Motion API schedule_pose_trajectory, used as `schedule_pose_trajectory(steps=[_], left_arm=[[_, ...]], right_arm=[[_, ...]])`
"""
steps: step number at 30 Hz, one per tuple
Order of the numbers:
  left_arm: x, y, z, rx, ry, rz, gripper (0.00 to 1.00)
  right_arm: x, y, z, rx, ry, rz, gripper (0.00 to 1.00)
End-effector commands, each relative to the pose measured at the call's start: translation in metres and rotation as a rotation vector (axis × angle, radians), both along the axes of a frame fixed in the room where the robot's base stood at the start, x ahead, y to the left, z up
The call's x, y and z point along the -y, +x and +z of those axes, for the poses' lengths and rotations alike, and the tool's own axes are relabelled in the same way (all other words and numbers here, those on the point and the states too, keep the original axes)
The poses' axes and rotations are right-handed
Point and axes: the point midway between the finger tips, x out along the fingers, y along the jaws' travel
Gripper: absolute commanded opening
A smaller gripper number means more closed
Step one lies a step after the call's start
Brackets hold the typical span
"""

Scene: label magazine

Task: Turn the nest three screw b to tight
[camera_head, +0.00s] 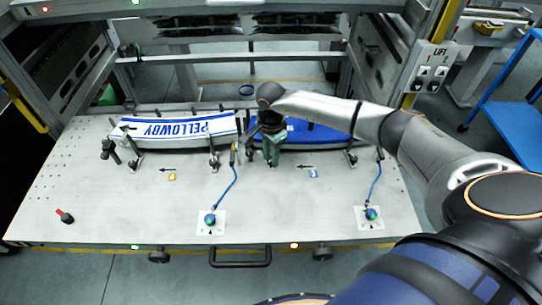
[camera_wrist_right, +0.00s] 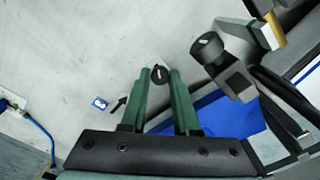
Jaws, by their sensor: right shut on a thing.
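The screw (camera_wrist_right: 160,75) shows in the right wrist view as a small round black knob with a white mark on top, standing on the pale work plate. My right gripper (camera_wrist_right: 160,82) has green fingers, one on each side of the knob, and is shut on it. In the head view my right gripper (camera_head: 273,160) points down at the plate in front of the blue curved nest (camera_head: 318,135); the knob is hidden there behind the fingers. I cannot read which nest number or letter the screw carries. My left gripper is not in view.
A black clamp knob (camera_wrist_right: 207,46) stands close to the right finger. The white PELLOWBY label piece (camera_head: 180,128) lies to the left. Blue cables run to pads (camera_head: 210,222) at the front.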

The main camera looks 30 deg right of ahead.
Motion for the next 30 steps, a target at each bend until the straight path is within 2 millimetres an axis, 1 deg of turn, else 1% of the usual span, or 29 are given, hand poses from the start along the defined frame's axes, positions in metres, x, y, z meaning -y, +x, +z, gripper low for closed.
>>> schedule_pose_trajectory(steps=[12, 30], left_arm=[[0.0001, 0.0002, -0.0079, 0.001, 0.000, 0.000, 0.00], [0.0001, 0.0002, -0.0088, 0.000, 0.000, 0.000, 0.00]], right_arm=[[0.0007, 0.0006, 0.0002, 0.002, -0.001, -0.392, 0.00], [0.0007, 0.0006, 0.0009, 0.001, -0.001, -0.962, 0.00]])
